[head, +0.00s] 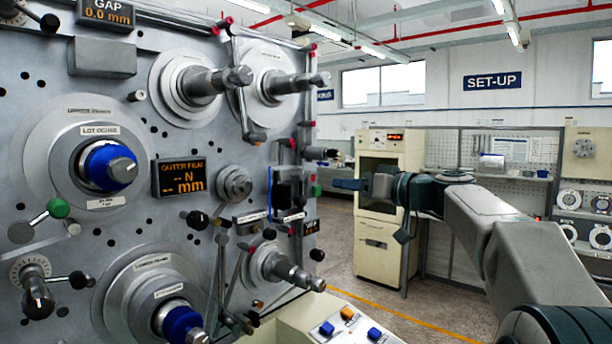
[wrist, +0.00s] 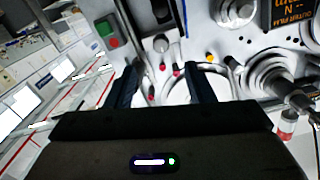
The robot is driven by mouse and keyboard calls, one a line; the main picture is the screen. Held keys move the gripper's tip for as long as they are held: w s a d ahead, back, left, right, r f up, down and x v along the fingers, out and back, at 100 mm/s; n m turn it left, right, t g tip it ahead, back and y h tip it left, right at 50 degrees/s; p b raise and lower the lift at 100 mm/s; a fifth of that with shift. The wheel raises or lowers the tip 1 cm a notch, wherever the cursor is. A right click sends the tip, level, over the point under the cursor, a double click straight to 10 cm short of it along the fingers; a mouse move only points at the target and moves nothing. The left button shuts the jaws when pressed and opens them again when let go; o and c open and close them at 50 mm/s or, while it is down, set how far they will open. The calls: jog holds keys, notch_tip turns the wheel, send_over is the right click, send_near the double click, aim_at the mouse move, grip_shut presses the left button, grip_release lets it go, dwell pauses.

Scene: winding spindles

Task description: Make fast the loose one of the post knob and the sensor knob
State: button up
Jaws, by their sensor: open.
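My gripper (head: 345,184) is open and empty in the head view, held out in the air to the right of the machine panel. In the wrist view, which looks upside down, its two dark fingers stand apart (wrist: 160,85) with panel parts beyond them. The small labels are unreadable, so I cannot tell which is the post knob or the sensor knob, or which is loose.
The grey panel (head: 150,235) carries spindles, blue-collared hubs (head: 110,165), levers and an orange display (head: 180,177). A red and green button box (wrist: 106,33) shows in the wrist view. A console (head: 345,325) juts out below. A cream cabinet (head: 380,225) stands behind my arm.

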aim_at(304, 175)
jog(key=p+x, duration=0.2)
jog(key=x, duration=0.2)
jog(key=r+p+x, duration=0.1)
jog(key=p+x, duration=0.1)
jog(key=x, duration=0.3)
jog(key=p+x, duration=0.2)
jog(key=x, duration=0.3)
jog(key=shift+w+d+r, duration=0.1)
jog(key=shift+w+r, duration=0.05)
jog(key=shift+r, duration=0.15)
jog(key=c, duration=1)
